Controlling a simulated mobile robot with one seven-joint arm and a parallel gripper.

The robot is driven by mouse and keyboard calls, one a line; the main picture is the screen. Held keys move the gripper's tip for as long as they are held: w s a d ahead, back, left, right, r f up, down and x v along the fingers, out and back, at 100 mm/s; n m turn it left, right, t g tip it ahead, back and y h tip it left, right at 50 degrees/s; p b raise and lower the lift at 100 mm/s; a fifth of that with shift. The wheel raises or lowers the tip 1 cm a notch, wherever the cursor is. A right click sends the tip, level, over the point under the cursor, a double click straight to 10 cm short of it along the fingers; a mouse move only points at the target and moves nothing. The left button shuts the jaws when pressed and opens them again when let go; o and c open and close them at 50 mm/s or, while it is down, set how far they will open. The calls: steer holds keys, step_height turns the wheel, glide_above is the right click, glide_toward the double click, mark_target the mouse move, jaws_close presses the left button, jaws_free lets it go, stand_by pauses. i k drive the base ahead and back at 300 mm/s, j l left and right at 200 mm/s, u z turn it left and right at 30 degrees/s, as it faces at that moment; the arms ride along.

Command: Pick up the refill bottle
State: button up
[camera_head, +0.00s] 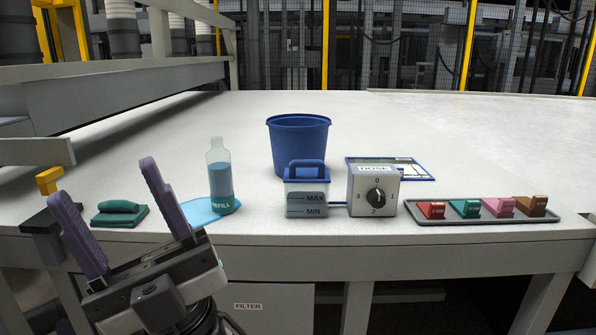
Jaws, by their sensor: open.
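The refill bottle (220,180) is a clear bottle with blue liquid and a teal band reading REFILL. The right finger covers part of the mat.
A grey tray (470,218) holds several coloured pieces. The table (450,130) behind is mostly clear.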

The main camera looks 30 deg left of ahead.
mark_target(218, 159)
steer(key=u, duration=1.3)
